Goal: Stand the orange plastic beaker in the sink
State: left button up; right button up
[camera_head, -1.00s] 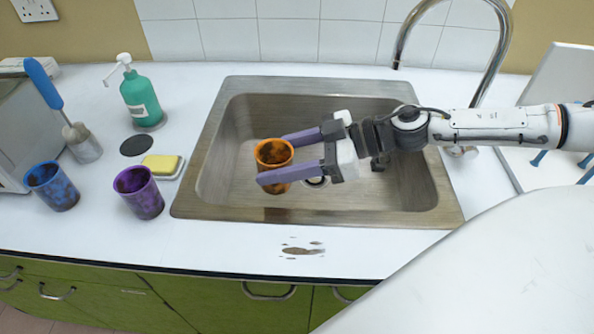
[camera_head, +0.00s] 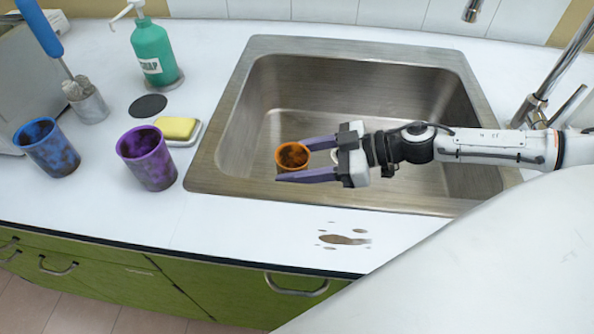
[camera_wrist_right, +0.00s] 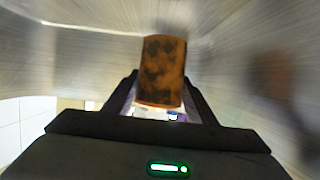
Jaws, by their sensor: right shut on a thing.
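The orange beaker (camera_head: 291,156), with dark stains, is between the fingers of my right gripper (camera_head: 306,160), which is shut on it. The gripper holds it inside the front part of the sink (camera_head: 215,150), low in the basin. Whether the beaker's base touches the sink floor cannot be told. In the right wrist view the orange beaker (camera_wrist_right: 162,72) sits between the dark fingers, with the blurred metal sink around it. My left gripper is not in view.
A blue beaker (camera_head: 47,147) and a purple beaker (camera_head: 147,158) stand on the counter left of the sink. A yellow sponge (camera_head: 176,128), a green soap bottle (camera_head: 153,52) and a brush in a holder (camera_head: 87,103) are nearby. The faucet (camera_head: 540,105) stands at the right. A brown spill (camera_head: 343,239) lies in front.

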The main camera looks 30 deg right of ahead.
notch_tip(320, 180, down, 4)
jog(key=shift+r+b, duration=0.25)
jog(key=shift+b, duration=0.2)
jog(key=shift+f, duration=0.2)
jog(key=o, duration=1.2)
jog(key=shift+c, duration=0.2)
